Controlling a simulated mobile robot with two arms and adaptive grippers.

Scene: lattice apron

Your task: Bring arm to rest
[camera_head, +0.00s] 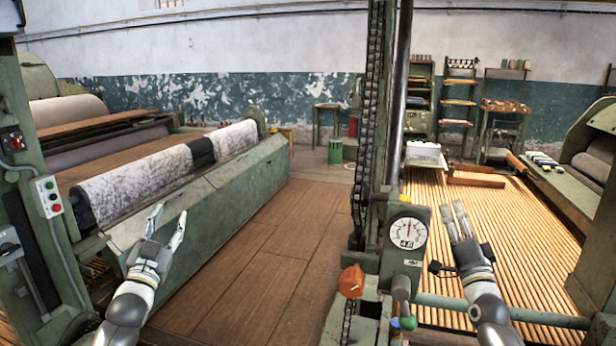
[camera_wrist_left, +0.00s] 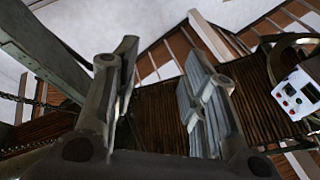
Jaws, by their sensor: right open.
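My left gripper (camera_head: 168,230) is raised at the lower left of the head view, in front of the long green machine bed. Its two fingers stand apart with nothing between them. In the left wrist view the left gripper (camera_wrist_left: 160,95) also shows spread fingers and an empty gap. My right gripper (camera_head: 456,219) is at the right of the head view, over the slatted wooden lattice (camera_head: 530,255) and right of the dial gauge. Its fingers point up and are open, with nothing seen between them.
A green column with a dial gauge (camera_head: 407,233) and an orange knob (camera_head: 351,281) stands between my arms. A fabric-wrapped roller (camera_head: 140,187) lies at left. A control box (camera_head: 47,196) is at far left. The wooden floor (camera_head: 290,230) in the middle is clear.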

